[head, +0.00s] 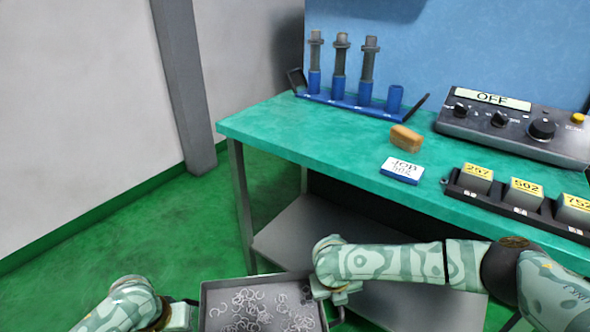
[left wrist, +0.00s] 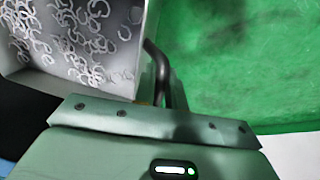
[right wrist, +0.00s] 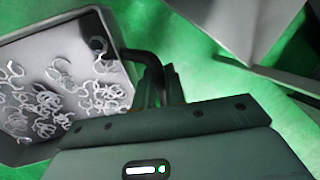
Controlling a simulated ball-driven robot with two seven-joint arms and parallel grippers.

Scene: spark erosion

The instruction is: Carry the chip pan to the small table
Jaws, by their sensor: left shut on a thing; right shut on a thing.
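The chip pan (head: 240,285) is a grey metal tray with many curled metal chips in it, at the bottom of the head view. It is held between my two arms, in front of the green-topped bench. My left gripper (left wrist: 163,98) is shut on the pan's dark handle (left wrist: 152,60) on one side. My right gripper (right wrist: 160,92) is shut on the opposite dark handle (right wrist: 140,58). The pan also shows in the left wrist view (left wrist: 120,78) and the right wrist view (right wrist: 30,38). The pan's near edge is cut off in the head view. I cannot make out a small table.
The green bench (head: 290,141) carries a blue electrode rack (head: 350,105), a tan block (head: 405,138), a job card (head: 402,170), a control box (head: 520,125) reading OFF and numbered blocks (head: 525,190). A grey lower shelf (head: 290,235) is beneath. Green floor (head: 130,215) is clear at left.

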